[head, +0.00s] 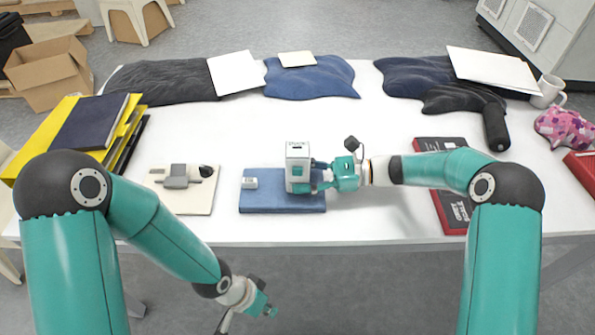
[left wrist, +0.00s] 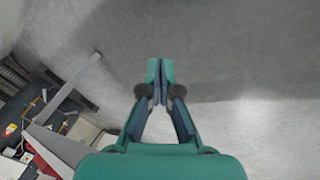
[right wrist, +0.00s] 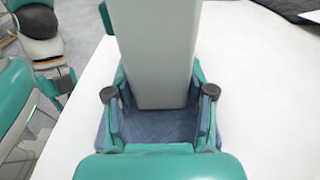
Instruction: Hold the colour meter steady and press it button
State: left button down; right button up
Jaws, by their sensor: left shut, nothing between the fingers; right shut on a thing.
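The colour meter (head: 298,155) is a white and grey upright device with a small dark slot on top. In the right wrist view the colour meter (right wrist: 157,50) rises between the two fingers. My left gripper (head: 271,311) is low in front of the table, below its edge, away from the meter. In the left wrist view its fingertips (left wrist: 160,68) meet with nothing between them. I cannot make out the button.
A grey device (head: 182,178) rests on a cream pad (head: 196,203) further left. Red-edged books (head: 452,212) lie at right.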

aim_at(298, 171)
pick_arm(q)
jog(key=w+d+r+m+t, duration=0.2)
jog(key=r+m+t, duration=0.1)
jog(key=r+m, duration=0.3)
jog(key=w+d+r+m+t+y, duration=0.1)
jog(key=w+d+r+m+t, duration=0.1)
jog(key=r+m, duration=0.5)
jog(key=w+d+r+m+t+y, duration=0.1)
jog(key=w+d+r+m+t, duration=0.2)
jog(key=r, duration=0.9)
jog(key=m+t, duration=0.1)
jog(key=m, duration=0.2)
jog(key=shift+w+r+m, duration=0.15)
jog(key=shift+r+m, duration=0.25)
jog(key=shift+w+y, duration=0.15)
jog(key=shift+y, duration=0.15)
jog(key=w, duration=0.8)
jog(key=shift+w, duration=0.25)
jog(key=shift+w, duration=0.4)
